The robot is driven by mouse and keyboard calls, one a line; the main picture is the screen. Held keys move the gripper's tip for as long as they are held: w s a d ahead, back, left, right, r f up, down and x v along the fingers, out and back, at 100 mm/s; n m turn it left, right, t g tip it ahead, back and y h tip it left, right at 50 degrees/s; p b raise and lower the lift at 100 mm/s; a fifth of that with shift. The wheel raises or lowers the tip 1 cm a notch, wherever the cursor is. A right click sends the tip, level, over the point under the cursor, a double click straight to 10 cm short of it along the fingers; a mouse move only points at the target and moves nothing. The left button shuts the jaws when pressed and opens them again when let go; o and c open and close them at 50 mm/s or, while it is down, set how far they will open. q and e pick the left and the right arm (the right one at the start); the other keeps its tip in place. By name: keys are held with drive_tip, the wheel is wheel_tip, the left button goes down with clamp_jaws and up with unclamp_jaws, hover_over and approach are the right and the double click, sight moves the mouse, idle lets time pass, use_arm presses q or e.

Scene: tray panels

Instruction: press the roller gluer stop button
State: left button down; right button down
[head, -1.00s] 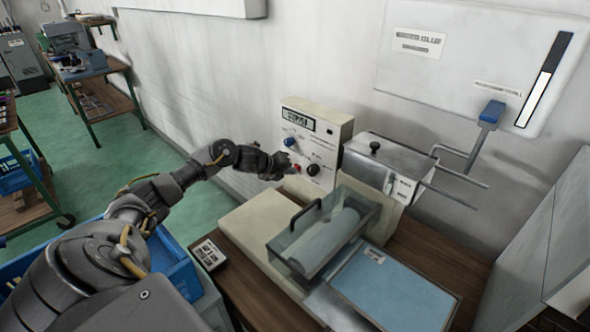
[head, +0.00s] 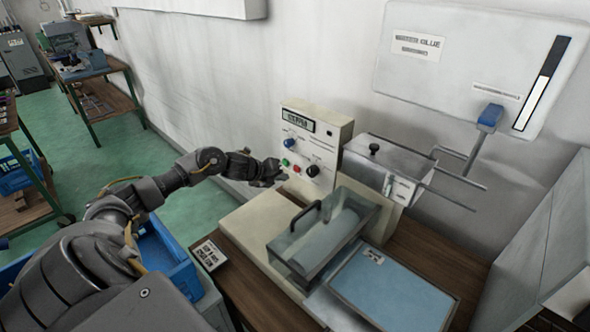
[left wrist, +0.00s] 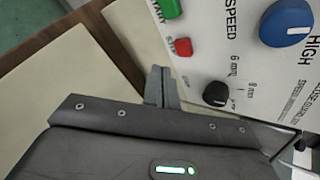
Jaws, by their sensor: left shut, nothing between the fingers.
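The roller gluer's cream control panel (head: 333,136) stands against the wall. It carries a small red button (head: 297,169), a green button (head: 285,162), a blue knob (head: 289,144) and a black knob (head: 313,170). My left gripper (head: 283,174) is shut and empty, just left of and apart from the buttons. In the left wrist view, the shut fingertips (left wrist: 160,76) point toward the panel, with the red stop button (left wrist: 181,47) beyond them and the green start button (left wrist: 170,8) above it. The panel's display text is too small to read surely. My right gripper is out of view.
A clear-covered roller unit (head: 325,235) sits in front of the panel, with a blue tray (head: 390,295) beside it. A metal glue box (head: 385,165) stands right of the panel.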

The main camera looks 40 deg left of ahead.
use_arm(q)
drive_tip(key=shift+s+a, duration=0.1)
drive_tip(key=shift+s, duration=1.3)
